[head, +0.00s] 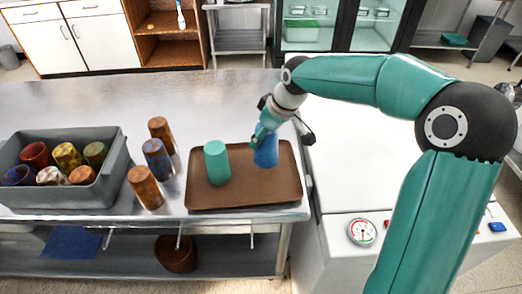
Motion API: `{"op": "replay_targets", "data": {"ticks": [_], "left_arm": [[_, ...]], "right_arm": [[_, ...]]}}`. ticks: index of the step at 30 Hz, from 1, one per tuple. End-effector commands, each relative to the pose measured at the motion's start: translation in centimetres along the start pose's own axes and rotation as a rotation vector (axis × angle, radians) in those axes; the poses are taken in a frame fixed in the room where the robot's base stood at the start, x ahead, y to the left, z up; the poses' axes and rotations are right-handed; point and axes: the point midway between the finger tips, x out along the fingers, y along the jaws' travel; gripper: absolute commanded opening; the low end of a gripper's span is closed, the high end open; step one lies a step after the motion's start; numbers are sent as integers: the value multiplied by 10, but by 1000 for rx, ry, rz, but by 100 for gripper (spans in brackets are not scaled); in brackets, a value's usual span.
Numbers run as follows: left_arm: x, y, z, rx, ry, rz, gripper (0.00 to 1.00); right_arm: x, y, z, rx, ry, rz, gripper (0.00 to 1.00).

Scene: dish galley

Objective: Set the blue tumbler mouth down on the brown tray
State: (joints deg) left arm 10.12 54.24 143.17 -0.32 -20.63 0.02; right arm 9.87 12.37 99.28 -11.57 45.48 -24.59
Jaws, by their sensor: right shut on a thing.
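The blue tumbler (266,152) is in my right gripper (264,134), at the right part of the brown tray (235,197). My right gripper is shut on the tumbler's upper part. The tumbler looks nearly upright, with its wider end down. I cannot tell whether it touches the tray or hangs just above it. A teal tumbler (217,163) stands on the tray to the left of it. My left gripper is not in view.
A grey bin (95,197) with several coloured tumblers stands at the left. A blue-brown tumbler (157,160) and two brown ones (145,188) (161,133) stand between bin and tray. A white machine (350,170) with a gauge adjoins the steel table on the right.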

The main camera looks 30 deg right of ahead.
Motion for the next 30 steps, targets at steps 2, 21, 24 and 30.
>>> {"op": "replay_targets", "data": {"ticks": [2,21,24,30], "left_arm": [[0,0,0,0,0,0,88],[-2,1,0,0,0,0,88],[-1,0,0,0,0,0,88],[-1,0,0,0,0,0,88]], "right_arm": [[7,0,3,0,-1,0,27],[49,1,21,0,1,1,27],[50,1,21,1,1,1,27],[50,1,21,1,0,1,88]]}}
